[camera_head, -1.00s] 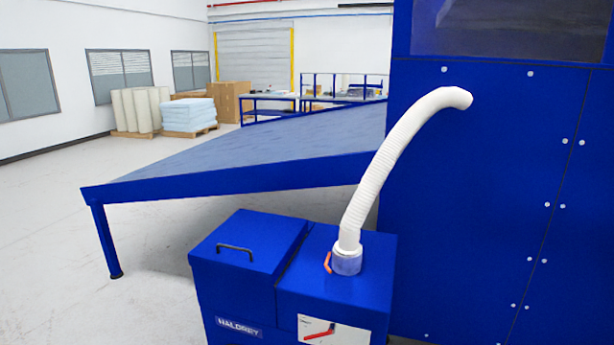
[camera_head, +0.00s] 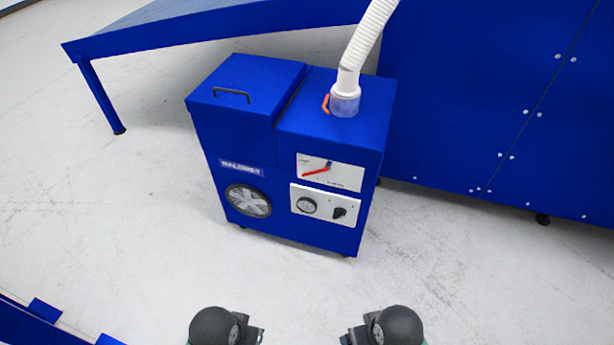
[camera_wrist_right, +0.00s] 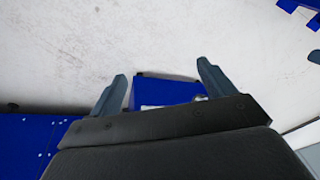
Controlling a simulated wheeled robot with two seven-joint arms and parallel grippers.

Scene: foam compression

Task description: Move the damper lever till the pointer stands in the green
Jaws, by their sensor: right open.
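A blue cabinet (camera_head: 300,150) stands on the floor ahead in the head view. A small orange lever (camera_head: 326,104) sits at the clear collar (camera_head: 345,102) where the white hose meets its top. On the cabinet front, a red bar (camera_head: 316,170) lies slanted on a white plate (camera_head: 345,177). Below are a round gauge (camera_head: 307,205) and a black knob (camera_head: 339,212). The gauge's pointer and any green are too small to make out. My right gripper (camera_wrist_right: 162,86) is open and empty in the right wrist view, well apart from the cabinet.
The white hose (camera_head: 368,38) rises from the cabinet. A large blue enclosure (camera_head: 480,110) stands behind right and a sloped blue table (camera_head: 200,25) behind left. Bare pale floor (camera_head: 300,285) lies before the cabinet. Blue pieces (camera_head: 40,310) show at bottom left.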

